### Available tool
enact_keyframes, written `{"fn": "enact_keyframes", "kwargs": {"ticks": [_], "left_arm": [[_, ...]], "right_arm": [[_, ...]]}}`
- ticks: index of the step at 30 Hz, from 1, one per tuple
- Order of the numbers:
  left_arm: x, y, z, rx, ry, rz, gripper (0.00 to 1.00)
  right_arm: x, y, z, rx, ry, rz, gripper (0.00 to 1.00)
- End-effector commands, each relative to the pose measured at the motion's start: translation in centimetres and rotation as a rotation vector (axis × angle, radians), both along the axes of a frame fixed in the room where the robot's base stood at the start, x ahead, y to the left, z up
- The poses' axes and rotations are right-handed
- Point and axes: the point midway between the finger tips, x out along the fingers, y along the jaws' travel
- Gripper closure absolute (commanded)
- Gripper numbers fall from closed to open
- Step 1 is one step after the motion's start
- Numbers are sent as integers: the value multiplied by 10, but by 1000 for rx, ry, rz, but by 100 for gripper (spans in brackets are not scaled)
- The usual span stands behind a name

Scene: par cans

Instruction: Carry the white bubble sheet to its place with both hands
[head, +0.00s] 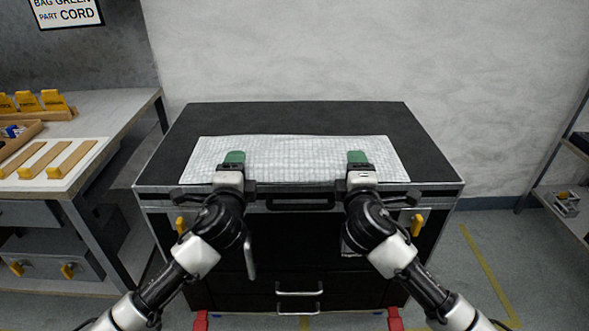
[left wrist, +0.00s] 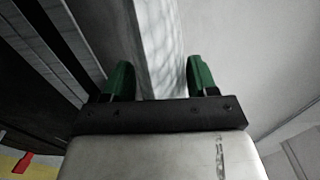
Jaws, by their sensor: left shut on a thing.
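The white bubble sheet (head: 290,155) is a wide, flat, quilted piece over the front part of a black chest's top (head: 290,115). I cannot tell whether it rests on the top or is held just above it. My left gripper (head: 233,158) is at the left part of its front edge. In the left wrist view the sheet (left wrist: 157,45) runs between the green fingers (left wrist: 160,80), which are shut on it. My right gripper (head: 357,158) is at the right part of the same edge. Its lower finger is hidden, so its grip is unclear.
The chest has a front handle and drawers (head: 298,290). A workbench (head: 130,105) with yellow-ended wooden pieces (head: 45,160) stands close on the left. A metal shelf (head: 570,190) stands at the right edge. A pale wall (head: 370,50) is behind the chest. The chest top behind the sheet is bare.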

Motion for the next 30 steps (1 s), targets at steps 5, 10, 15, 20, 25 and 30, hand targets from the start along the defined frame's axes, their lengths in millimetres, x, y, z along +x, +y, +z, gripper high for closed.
{"fn": "enact_keyframes", "kwargs": {"ticks": [5, 10, 15, 20, 25, 30], "left_arm": [[0, 0, -1, 1, 0, 1, 66], [0, 0, -1, 1, 0, 1, 66], [0, 0, -1, 1, 0, 1, 66], [-6, 0, -3, 0, 0, 0, 66], [-24, 0, -9, 0, 2, -1, 66], [-49, 0, -16, 0, 2, -1, 66]], "right_arm": [[0, 0, -1, 0, -1, -1, 66], [0, 0, 0, 0, -1, -1, 66], [0, 0, 0, 0, -1, -1, 66], [-6, 0, -3, 0, 0, 0, 66], [-24, 0, -9, 0, 1, 2, 66], [-49, 0, -16, 1, 2, 1, 66]]}}
